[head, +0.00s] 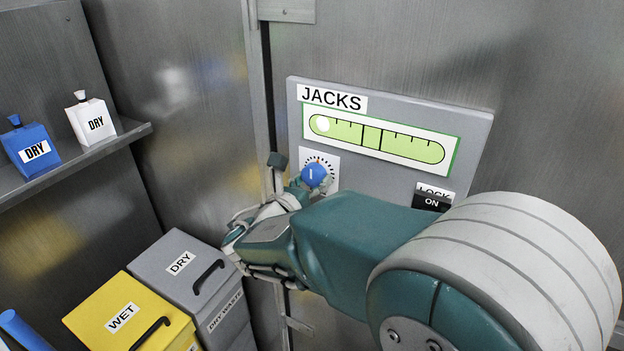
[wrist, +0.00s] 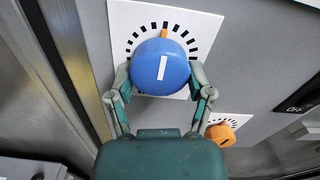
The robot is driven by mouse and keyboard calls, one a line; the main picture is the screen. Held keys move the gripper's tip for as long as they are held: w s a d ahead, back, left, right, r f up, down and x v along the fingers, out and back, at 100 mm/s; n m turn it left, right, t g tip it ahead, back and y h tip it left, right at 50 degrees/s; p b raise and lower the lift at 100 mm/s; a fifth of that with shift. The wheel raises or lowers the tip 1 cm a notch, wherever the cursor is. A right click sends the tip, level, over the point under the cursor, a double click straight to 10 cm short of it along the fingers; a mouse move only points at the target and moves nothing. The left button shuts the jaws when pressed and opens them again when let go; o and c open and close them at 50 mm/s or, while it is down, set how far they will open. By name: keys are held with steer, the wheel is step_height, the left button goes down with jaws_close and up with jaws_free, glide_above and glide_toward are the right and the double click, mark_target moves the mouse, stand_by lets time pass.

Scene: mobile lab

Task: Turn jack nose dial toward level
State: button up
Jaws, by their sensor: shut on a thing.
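The blue dial (head: 313,174) sits on a white tick-marked plate at the lower left of the grey JACKS panel (head: 395,98). In the wrist view the blue dial (wrist: 161,67) shows a white line and an orange mark above it. My gripper (wrist: 162,82) is shut on the blue dial, one finger on each side. In the head view my gripper (head: 302,182) hides part of the dial plate. The green level gauge (head: 380,137) is above, with its pale bubble (head: 322,124) at the far left end, away from the middle marks.
An orange knob (wrist: 220,133) is right of my gripper in the wrist view. A black LOCK switch (head: 432,201) reads ON. A grey DRY bin (head: 190,265) and yellow WET bin (head: 130,318) stand lower left. A shelf (head: 95,152) holds blue and white DRY bottles.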

steer(key=shift+a+m, duration=0.1)
steer(key=shift+m, duration=0.2)
steer(key=m, duration=0.4)
steer(key=shift+w+m, duration=0.1)
steer(key=shift+m, duration=0.2)
steer(key=m, duration=0.4)
steer(key=shift+a+m, duration=0.15)
steer(key=shift+m, duration=0.15)
steer(key=m, duration=0.5)
steer(key=shift+r, duration=0.1)
steer(key=shift+m, duration=2.3)
steer(key=o, duration=1.1)
steer(key=shift+o, duration=0.2)
